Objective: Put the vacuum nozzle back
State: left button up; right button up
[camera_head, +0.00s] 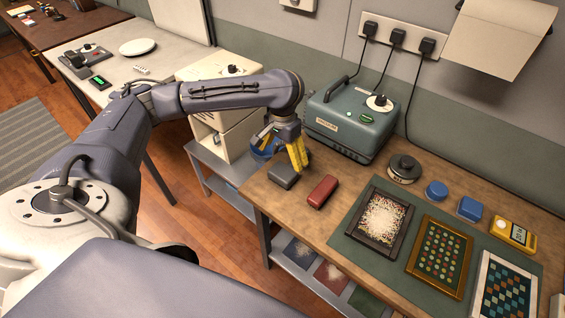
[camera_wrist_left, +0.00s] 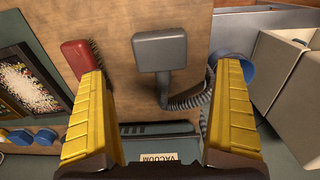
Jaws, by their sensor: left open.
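The vacuum nozzle (camera_head: 285,175) is a dark grey block with a short neck, lying on the wooden bench near its left end. In the left wrist view the nozzle (camera_wrist_left: 160,48) shows between the yellow fingers, with a ribbed hose (camera_wrist_left: 190,98) running from its neck. The teal vacuum unit (camera_head: 352,125) stands at the back against the wall. A blue round holder (camera_head: 263,150) sits at the bench's left edge, partly hidden by my gripper. My left gripper (camera_head: 297,152) is open and empty above the bench, close to the nozzle. My right gripper is not in view.
A red brush (camera_head: 322,191) lies right of the nozzle. A green mat (camera_head: 353,238) with framed bead panels covers the front right. A dark round device (camera_head: 404,169) and blue containers (camera_head: 437,190) stand behind it. A cream machine (camera_head: 228,135) stands left of the bench.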

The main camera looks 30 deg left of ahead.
pick_arm(q)
jog(key=shift+r, duration=0.9)
jog(key=shift+c, duration=0.4)
dwell(1.4)
